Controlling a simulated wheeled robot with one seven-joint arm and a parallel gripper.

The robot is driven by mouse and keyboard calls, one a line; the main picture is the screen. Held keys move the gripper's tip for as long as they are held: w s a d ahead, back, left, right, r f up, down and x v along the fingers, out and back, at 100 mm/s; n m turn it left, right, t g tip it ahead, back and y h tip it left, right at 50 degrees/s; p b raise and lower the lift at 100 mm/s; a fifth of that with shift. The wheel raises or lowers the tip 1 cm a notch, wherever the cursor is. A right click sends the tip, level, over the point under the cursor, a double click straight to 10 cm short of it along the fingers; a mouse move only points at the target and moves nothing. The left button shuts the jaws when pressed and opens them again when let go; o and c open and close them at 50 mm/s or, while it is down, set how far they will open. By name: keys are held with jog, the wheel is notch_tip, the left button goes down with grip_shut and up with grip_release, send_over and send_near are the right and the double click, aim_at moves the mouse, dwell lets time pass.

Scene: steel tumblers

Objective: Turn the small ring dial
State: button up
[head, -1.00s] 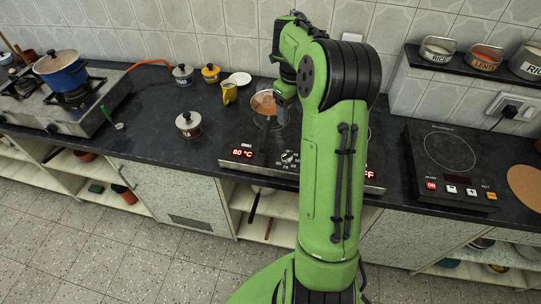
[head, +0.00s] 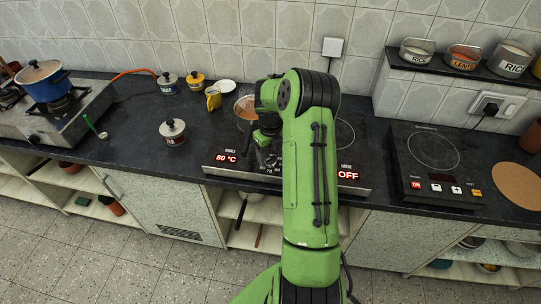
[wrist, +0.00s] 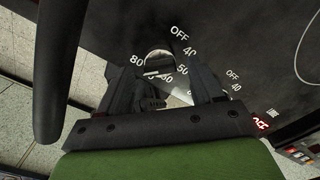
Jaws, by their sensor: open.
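A dial (wrist: 157,60) with a pale rim and a light pointer line shows in the wrist view, ringed by printed OFF, 40, 50 and 80 marks on the black cooktop (head: 345,158). Part of it is hidden; I cannot tell for sure that it is the small ring dial. My gripper (wrist: 163,80) is open, its two dark fingers on either side of the dial in this view, with nothing held. I cannot tell whether they touch it. In the head view my gripper (head: 266,138) hangs over the cooktop's front and mostly covers the dials. A second OFF–40 scale lies right of the fingers.
The cooktop's left display (head: 225,157) reads 80 °C and its right one (head: 348,175) reads OFF. A pan (head: 244,108) sits behind my gripper.

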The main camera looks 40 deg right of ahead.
jog(key=shift+f, duration=0.3)
jog(key=shift+c, duration=0.5)
jog(key=c, duration=1)
jog(key=shift+o, duration=0.2)
